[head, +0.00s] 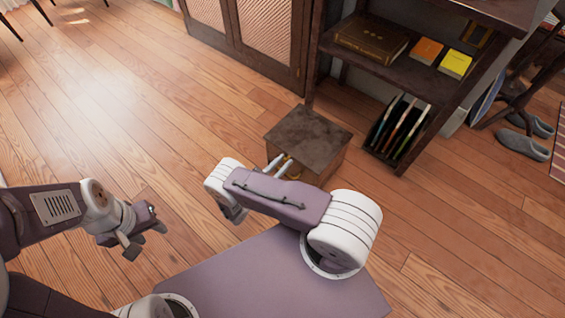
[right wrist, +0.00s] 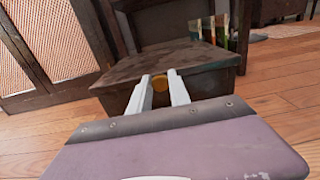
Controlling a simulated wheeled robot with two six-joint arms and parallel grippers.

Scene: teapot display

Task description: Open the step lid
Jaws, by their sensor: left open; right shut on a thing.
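A low brown wooden step box (head: 325,166) stands on the floor ahead. Its flat lid (head: 308,133) lies level on the box, with no gap visible at its edge. In the right wrist view the lid (right wrist: 190,58) runs away from me above the front face of the box (right wrist: 212,82). A small yellow-gold knob (right wrist: 160,83) is at the front, between the fingers of my right gripper (right wrist: 160,92). My right gripper (head: 281,165) is shut on that knob, mostly hidden by it in the head view. My left gripper (head: 148,243) is open and empty, well left of the box.
A dark shelf unit (head: 405,75) with books and a slatted rack (head: 399,128) stands behind and right of the box. A cabinet with woven doors (head: 265,45) is behind it. Grey slippers (head: 522,145) lie far right. The wooden floor at left is clear.

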